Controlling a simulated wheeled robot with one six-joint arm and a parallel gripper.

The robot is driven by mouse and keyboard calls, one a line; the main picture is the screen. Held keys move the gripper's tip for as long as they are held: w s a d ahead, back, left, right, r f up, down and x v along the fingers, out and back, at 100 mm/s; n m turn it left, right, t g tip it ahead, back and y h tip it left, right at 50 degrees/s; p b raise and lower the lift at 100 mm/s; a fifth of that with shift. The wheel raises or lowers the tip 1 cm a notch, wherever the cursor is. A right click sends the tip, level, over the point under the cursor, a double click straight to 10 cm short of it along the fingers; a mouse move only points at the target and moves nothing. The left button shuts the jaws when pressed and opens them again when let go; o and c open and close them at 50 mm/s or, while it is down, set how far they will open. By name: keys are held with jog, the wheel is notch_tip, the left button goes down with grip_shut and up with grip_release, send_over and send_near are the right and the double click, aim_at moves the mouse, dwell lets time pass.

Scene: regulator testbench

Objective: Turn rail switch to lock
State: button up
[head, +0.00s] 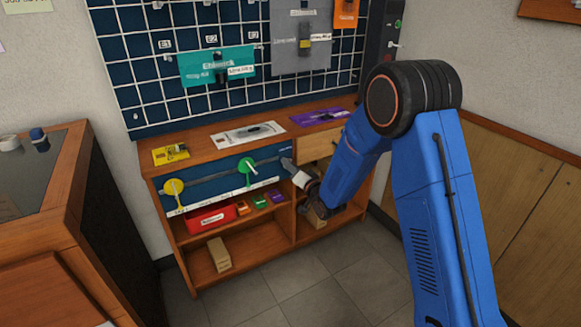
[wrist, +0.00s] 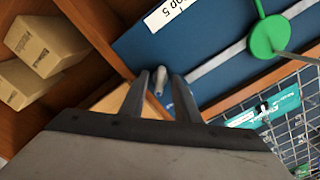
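A blue rail panel (head: 208,188) is on the upper front of the wooden bench and carries a pale horizontal rail. A yellow round switch (head: 173,187) and a green round switch (head: 247,166) sit on this rail. The green switch also shows in the wrist view (wrist: 268,37). A small grey knob (wrist: 159,80) stands on the panel in the wrist view, between my fingers. My gripper (wrist: 161,76) is open around it, with a gap at each side.
A red bin (head: 211,217) and several small coloured boxes stand on the shelf under the panel. Cardboard boxes (wrist: 42,45) stand on the shelves. A grid board (head: 150,85) rises behind the bench. A dark-topped cabinet (head: 35,175) is at left; the floor in front is clear.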

jog(key=shift+c, duration=0.6)
grip_shut()
jog(key=shift+n, duration=9)
